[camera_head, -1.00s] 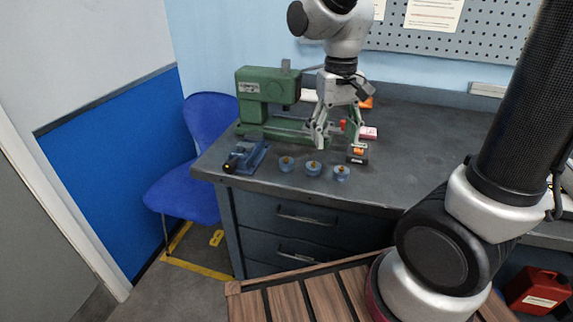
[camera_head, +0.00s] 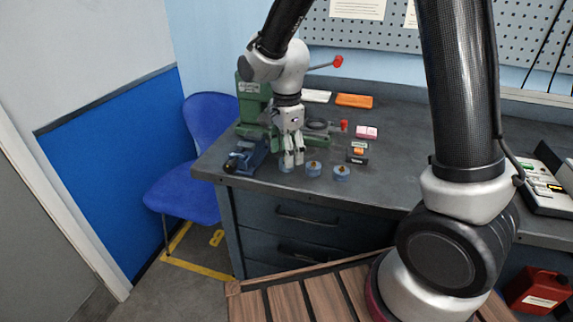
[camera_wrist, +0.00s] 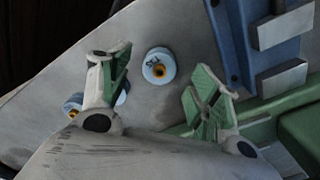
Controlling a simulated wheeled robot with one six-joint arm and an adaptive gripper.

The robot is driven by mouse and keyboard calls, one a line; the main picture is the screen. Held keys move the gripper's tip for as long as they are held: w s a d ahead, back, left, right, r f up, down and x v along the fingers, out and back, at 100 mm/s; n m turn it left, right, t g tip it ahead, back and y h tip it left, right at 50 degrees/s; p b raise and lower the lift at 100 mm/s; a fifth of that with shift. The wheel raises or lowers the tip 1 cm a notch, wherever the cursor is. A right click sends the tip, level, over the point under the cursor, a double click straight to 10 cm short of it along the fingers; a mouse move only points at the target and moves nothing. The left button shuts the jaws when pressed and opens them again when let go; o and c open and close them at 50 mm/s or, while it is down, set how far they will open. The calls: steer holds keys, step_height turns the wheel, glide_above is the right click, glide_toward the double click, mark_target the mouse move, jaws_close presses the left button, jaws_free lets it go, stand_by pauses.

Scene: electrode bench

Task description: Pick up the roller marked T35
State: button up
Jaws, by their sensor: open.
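Three blue-grey rollers with brass-coloured centres stand in a row near the bench's front edge. In the head view, the left roller (camera_head: 286,168) is partly hidden by my gripper (camera_head: 292,161); the middle roller (camera_head: 313,169) and right roller (camera_head: 341,173) stand clear of it. In the wrist view, my gripper (camera_wrist: 158,78) is open and empty, its green-padded fingers apart. The left roller (camera_wrist: 159,66) shows beyond the gap between them, with a dark mark on top too small to read surely. Another roller (camera_wrist: 74,104) is at the left, and one is mostly hidden behind the left finger.
A blue vise (camera_head: 246,157) stands close left of the rollers. A green machine (camera_head: 253,97) with a red-knobbed lever is behind. A small black-and-orange block (camera_head: 357,154) and a pink box (camera_head: 367,132) lie to the right.

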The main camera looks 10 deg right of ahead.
steer(key=shift+f, duration=1.4)
steer(key=c, duration=1.2)
steer(key=shift+o, duration=0.2)
steer(key=shift+r, duration=0.15)
